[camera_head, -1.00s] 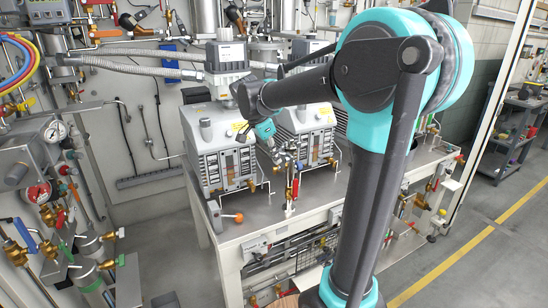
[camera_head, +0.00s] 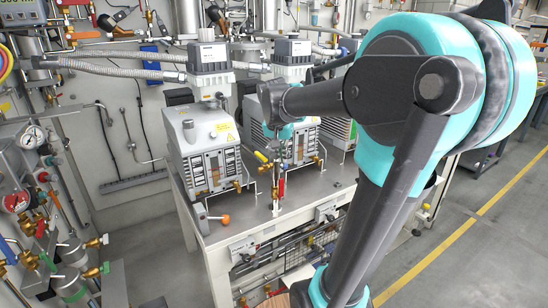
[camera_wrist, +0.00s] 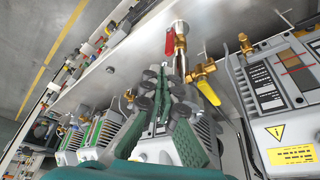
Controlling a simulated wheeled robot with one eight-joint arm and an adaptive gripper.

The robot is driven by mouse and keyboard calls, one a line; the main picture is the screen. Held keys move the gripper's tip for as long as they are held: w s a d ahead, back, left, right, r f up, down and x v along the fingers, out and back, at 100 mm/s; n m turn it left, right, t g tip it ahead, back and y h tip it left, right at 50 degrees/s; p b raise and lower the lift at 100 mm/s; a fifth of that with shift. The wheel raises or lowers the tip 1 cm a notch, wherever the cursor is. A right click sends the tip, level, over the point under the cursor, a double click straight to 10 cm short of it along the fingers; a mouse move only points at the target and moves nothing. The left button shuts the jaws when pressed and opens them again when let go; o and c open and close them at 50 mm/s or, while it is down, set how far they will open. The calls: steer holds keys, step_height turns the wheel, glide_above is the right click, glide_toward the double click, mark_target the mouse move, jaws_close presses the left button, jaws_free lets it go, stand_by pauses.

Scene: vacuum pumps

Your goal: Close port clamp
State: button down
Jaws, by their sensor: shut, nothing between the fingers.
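My gripper (camera_wrist: 164,78) is shut and empty in the wrist view, its dark green fingers together. It is beside an upright brass valve fitting with a red handle (camera_wrist: 170,41) and a yellow-handled valve (camera_wrist: 208,92). I cannot tell whether it touches them. In the head view the red handle (camera_head: 282,187) and yellow handle (camera_head: 261,157) stand at the middle of the pump table, and my wrist reaches over the table behind them. I cannot single out the port clamp for sure. A grey fitting with an orange knob (camera_head: 225,219) sits at the table's front left.
Boxy vacuum pumps (camera_head: 207,150) stand along the table (camera_head: 246,225), with hoses above them. A gauge and valve panel (camera_head: 33,137) is at the left. The floor (camera_head: 480,235) is clear at the right, crossed by a yellow line.

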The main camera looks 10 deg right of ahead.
steer(key=w+d+n+y, duration=0.2)
steer(key=w+d+n, duration=0.4)
steer(key=d+n, duration=0.1)
steer(key=shift+w+n+t+y, duration=0.15)
steer(key=shift+n+t+y, duration=0.15)
steer(key=shift+t+y, duration=0.1)
stand_by(0.5)
